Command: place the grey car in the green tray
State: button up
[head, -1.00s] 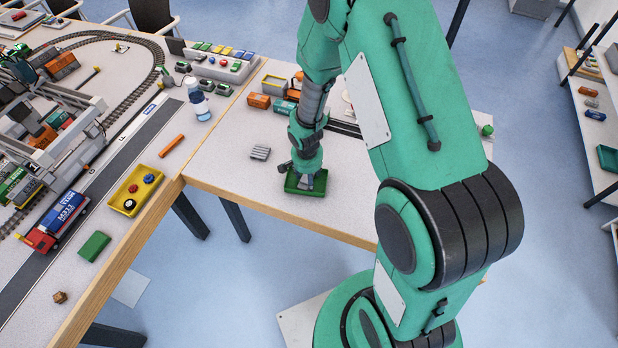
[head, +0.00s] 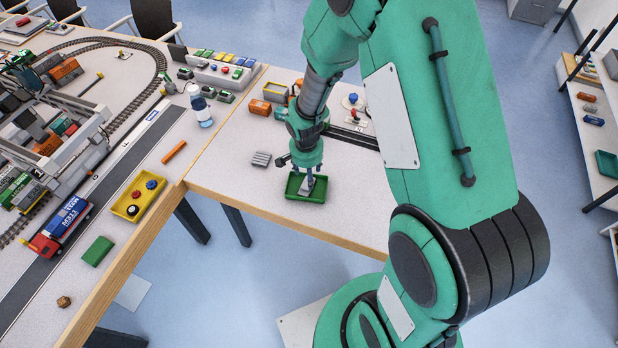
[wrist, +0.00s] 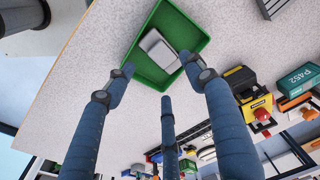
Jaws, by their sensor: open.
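The green tray (head: 318,196) lies on the table near its front edge, below my gripper (head: 307,181). In the wrist view the green tray (wrist: 142,67) holds the grey car (wrist: 159,49), a small light-grey rounded block lying on the tray floor, inside the walls. My gripper (wrist: 157,68) is open, its blue-grey fingers spread and pointing down at the tray. The fingers look apart from the car, with nothing held between them. In the head view the fingers partly hide the car.
A ribbed grey piece (head: 261,158) lies on the table left of the tray. Orange (head: 260,104) and teal model pieces stand behind. A yellow tray (head: 139,198) with round parts is at left. The table's front edge is close to the green tray.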

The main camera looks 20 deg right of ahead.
jog(key=shift+s+a+r, duration=0.1)
jog(key=shift+r, duration=0.9)
jog(key=shift+s+a+r, duration=0.1)
jog(key=shift+r, duration=0.85)
jog(key=shift+r, duration=0.1)
jog(key=s+a+r+n+t, duration=0.1)
jog(key=s+r+n, duration=0.15)
jog(key=r, duration=0.85)
jog(key=s+a+r+n+t, duration=0.1)
jog(key=s+r, duration=0.2)
jog(key=r, duration=0.9)
jog(key=s+a+r+n+t, duration=0.1)
jog(key=s+r+n, duration=0.1)
jog(key=s+r, duration=0.5)
jog(key=s+a+r+n+t+y, duration=0.1)
jog(key=s+r+n, duration=0.2)
jog(key=s+r, duration=0.5)
jog(key=s, duration=0.2)
jog(key=shift+s+a+t, duration=0.15)
jog(key=shift+s+t, duration=0.15)
